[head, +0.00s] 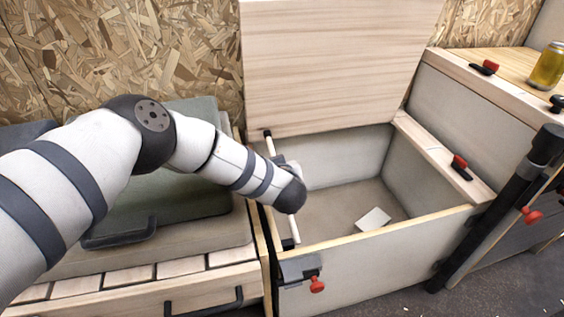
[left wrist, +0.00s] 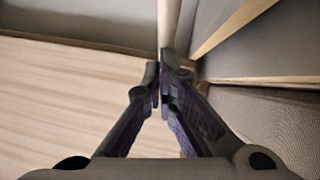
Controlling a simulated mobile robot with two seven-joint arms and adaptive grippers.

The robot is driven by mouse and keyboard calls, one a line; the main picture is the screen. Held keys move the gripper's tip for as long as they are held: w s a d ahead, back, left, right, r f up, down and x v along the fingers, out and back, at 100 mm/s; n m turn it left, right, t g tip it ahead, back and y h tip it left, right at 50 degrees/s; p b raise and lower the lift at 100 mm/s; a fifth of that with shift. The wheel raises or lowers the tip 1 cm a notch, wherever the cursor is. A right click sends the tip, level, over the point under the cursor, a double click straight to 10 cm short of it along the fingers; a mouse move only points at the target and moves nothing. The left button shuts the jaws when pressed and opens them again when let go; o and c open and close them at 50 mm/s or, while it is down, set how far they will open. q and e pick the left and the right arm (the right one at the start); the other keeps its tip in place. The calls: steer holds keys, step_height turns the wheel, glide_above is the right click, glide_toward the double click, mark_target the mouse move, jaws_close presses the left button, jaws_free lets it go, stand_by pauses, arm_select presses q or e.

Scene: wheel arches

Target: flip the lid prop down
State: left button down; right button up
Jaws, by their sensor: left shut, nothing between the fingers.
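The pale wooden lid (head: 335,65) stands open above the box (head: 370,260). The lid prop is a thin white rod (head: 293,230) with dark ends, running along the box's left side; my left wrist hides its middle. In the left wrist view a pale rod, apparently the prop (left wrist: 168,25), extends beyond the fingertips. My left gripper (left wrist: 162,80) is shut with its fingertips together and nothing held, close to the rod; whether it touches it I cannot tell. In the head view my wrist mostly hides this gripper. My right gripper is not in view.
A small white piece (head: 374,219) lies on the box floor. A red-handled latch (head: 316,284) is on the front wall, another (head: 460,165) on the right ledge. Green cushions (head: 160,205) lie at left. A yellow jar (head: 548,66) stands on the right counter.

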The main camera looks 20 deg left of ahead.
arm_select(q)
steer(key=shift+g+h, duration=0.6)
steer(key=shift+g, duration=0.3)
steer(key=f, duration=0.1)
steer(key=w+f+b, duration=0.1)
steer(key=f, duration=0.1)
steer(key=a+f+b, duration=0.1)
steer(key=shift+w+f, duration=0.15)
steer(key=shift+f, duration=0.1)
steer(key=shift+w+a+f+b, duration=0.1)
steer(key=shift+w+f+b, duration=0.05)
steer(key=shift+f+b, duration=0.45)
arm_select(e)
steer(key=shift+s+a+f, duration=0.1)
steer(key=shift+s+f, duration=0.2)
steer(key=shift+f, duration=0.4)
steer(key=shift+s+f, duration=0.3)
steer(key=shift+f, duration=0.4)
arm_select(q)
steer(key=shift+f, duration=0.15)
steer(key=s+d+r+p, duration=0.2)
steer(key=s+r+p, duration=0.5)
steer(key=r, duration=0.4)
steer(key=shift+r+p, duration=0.15)
steer(key=shift+p, duration=0.6)
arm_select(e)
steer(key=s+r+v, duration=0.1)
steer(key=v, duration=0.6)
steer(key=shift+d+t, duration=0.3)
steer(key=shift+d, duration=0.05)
